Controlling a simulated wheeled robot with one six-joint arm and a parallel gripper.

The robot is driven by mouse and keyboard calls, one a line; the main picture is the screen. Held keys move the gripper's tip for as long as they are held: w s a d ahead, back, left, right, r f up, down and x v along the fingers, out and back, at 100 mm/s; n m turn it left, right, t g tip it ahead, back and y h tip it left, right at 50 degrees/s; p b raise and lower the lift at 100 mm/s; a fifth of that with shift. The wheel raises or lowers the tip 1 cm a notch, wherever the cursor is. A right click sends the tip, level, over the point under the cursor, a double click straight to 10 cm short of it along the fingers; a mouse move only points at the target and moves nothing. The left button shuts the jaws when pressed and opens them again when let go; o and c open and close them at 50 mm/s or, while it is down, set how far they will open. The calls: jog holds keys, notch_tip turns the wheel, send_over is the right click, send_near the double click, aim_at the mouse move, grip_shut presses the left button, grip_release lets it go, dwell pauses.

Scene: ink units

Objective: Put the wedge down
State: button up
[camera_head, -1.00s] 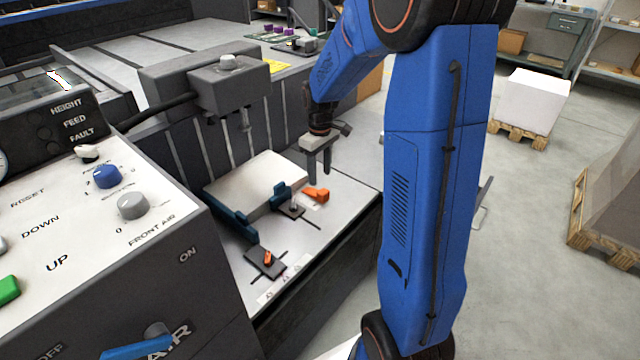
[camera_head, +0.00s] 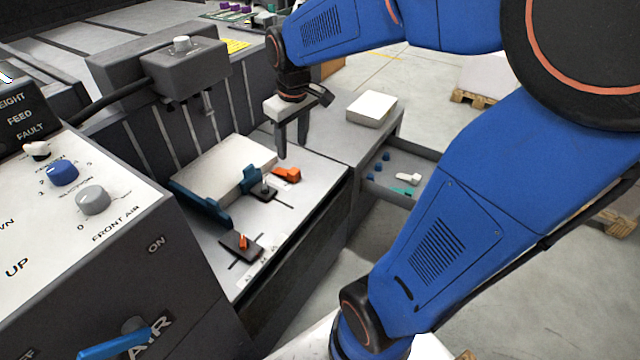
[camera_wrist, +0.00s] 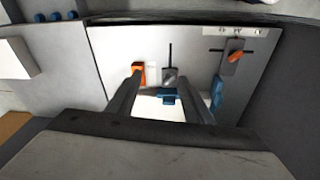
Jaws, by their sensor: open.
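An orange wedge (camera_head: 287,174) lies on the grey feed table (camera_head: 311,191), beside a small dark clamp block with a blue guide (camera_head: 251,179). In the wrist view the orange wedge (camera_wrist: 138,74) sits just beyond the tip of the left finger. My gripper (camera_head: 292,147) is above the table near the wedge, pointing down, its fingers apart with nothing between them. In the wrist view my gripper (camera_wrist: 168,82) is open, and the blue guide and white paper stack show between and beyond its fingers.
A white paper stack (camera_head: 226,168) lies behind the blue guides. A second dark block with an orange lever (camera_head: 242,243) is nearer the front. At right, an open drawer (camera_head: 386,181) holds several blue pieces, a white piece and a teal piece. Another stack (camera_head: 371,107) sits above it.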

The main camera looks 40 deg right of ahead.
jog(key=s+a+r+m+t, duration=0.1)
jog(key=s+a, duration=0.1)
jog(key=s, duration=0.7)
jog(key=s+a+m+t, duration=0.1)
jog(key=s+a, duration=0.1)
jog(key=s, duration=0.7)
jog(key=shift+s+r+m+t, duration=0.15)
jog(key=shift+r+m+t, duration=0.15)
jog(key=shift+r+t, duration=0.1)
